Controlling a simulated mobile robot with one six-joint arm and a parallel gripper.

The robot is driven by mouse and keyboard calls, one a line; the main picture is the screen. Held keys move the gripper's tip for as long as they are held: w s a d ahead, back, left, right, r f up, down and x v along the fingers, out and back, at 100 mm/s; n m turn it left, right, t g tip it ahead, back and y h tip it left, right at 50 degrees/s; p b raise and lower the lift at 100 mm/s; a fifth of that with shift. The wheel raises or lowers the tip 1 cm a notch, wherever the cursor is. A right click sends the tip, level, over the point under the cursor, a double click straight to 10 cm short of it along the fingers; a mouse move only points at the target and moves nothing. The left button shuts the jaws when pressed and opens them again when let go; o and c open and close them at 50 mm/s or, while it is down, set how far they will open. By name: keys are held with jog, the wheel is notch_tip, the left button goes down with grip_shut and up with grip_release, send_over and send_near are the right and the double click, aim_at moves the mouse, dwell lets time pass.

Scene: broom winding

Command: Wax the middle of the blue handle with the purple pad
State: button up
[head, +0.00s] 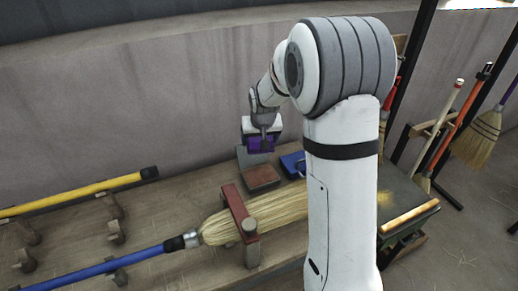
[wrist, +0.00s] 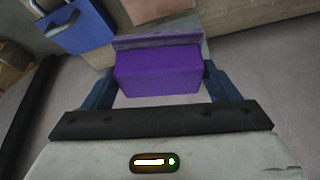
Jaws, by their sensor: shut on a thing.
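My gripper (head: 262,133) is shut on the purple pad (wrist: 158,70), which sits between its two fingers in the wrist view. In the head view the purple pad (head: 260,145) hangs in the gripper near the back wall, above the far side of the bench. The blue handle (head: 110,263) lies along the front left of the bench, joined to a straw broom head (head: 280,208). My gripper is apart from the blue handle, behind and to the right of it. My own arm hides part of the broom head's right end.
A red clamp bar (head: 238,207) crosses the broom head. A yellow handle (head: 80,192) rests on wooden supports at the left. A grey stand with a brown block (head: 262,177) and a blue item (head: 292,163) stand below my gripper. Several brooms lean at the right.

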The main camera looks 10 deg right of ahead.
jog(key=shift+s+f, duration=0.2)
jog(key=shift+f, duration=0.4)
jog(key=shift+f+b, duration=2.4)
jog(key=shift+f, duration=2.8)
jog(key=shift+s+f+b, duration=0.15)
jog(key=shift+f+b, duration=0.35)
jog(key=shift+b, duration=0.15)
notch_tip(320, 180, up, 7)
jog(key=p, duration=0.3)
jog(key=shift+p, duration=0.4)
